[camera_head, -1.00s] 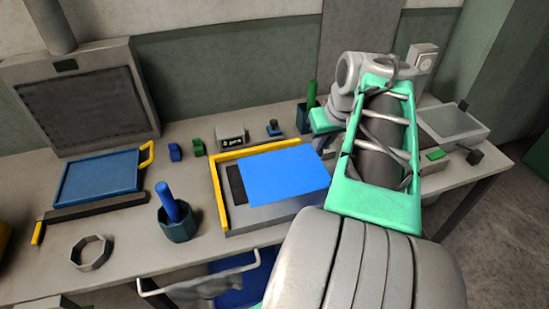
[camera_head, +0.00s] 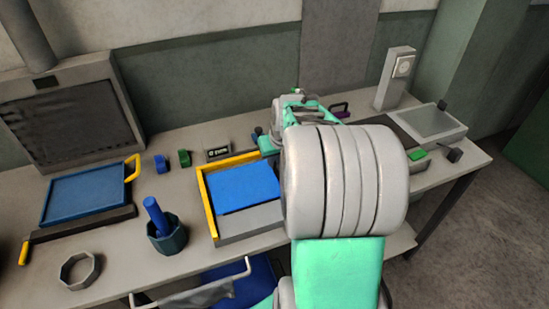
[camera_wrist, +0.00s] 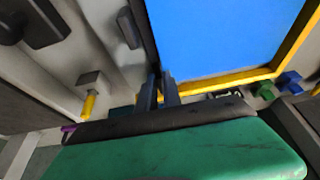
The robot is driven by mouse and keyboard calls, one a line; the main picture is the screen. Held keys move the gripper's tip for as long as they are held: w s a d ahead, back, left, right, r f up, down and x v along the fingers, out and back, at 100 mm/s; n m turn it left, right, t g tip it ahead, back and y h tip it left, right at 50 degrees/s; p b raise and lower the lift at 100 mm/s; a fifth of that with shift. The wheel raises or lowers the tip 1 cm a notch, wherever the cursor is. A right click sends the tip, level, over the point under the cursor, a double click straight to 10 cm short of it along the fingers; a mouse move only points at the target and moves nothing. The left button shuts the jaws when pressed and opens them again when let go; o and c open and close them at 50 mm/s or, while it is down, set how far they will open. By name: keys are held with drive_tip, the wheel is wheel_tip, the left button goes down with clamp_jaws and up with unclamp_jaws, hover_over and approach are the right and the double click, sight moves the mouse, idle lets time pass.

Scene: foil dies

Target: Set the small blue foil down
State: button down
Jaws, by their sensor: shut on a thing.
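The small blue foil (camera_head: 240,188) is a flat bright blue sheet. In the head view it is over a grey plate (camera_head: 250,222) with a yellow L-shaped fence (camera_head: 207,205) along its left and back sides. It lines up closely with the fence; I cannot tell whether it touches the plate. In the wrist view the foil (camera_wrist: 215,35) fills the upper middle, with the yellow fence (camera_wrist: 215,79) along its edge. My gripper (camera_wrist: 160,88) is shut on the foil's edge with two dark fingers. In the head view my arm hides the fingers and the foil's right end.
A blue board with a yellow handle (camera_head: 85,195) lies at left. A dark cup (camera_head: 167,235) with a blue roller stands left of the plate, near an octagonal ring (camera_head: 80,270). Blue (camera_head: 161,164) and green (camera_head: 184,158) blocks and a display box (camera_head: 217,153) stand behind.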

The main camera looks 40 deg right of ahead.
drive_tip(key=c, duration=1.5)
unclamp_jaws()
drive_tip(key=v, duration=1.1)
drive_tip(key=s+a+f+n, duration=0.1)
drive_tip(key=s+a+f, duration=0.1)
drive_tip(key=a, duration=0.5)
drive_tip(key=s+a+f+n, duration=0.1)
drive_tip(key=s+a+f, duration=0.1)
drive_tip(key=s+a, duration=0.2)
drive_tip(key=s+a+f+n+y, duration=0.1)
drive_tip(key=s+a+f, duration=0.1)
drive_tip(key=a, duration=0.9)
drive_tip(key=shift+s+g+b, duration=0.4)
drive_tip(key=shift+s, duration=0.05)
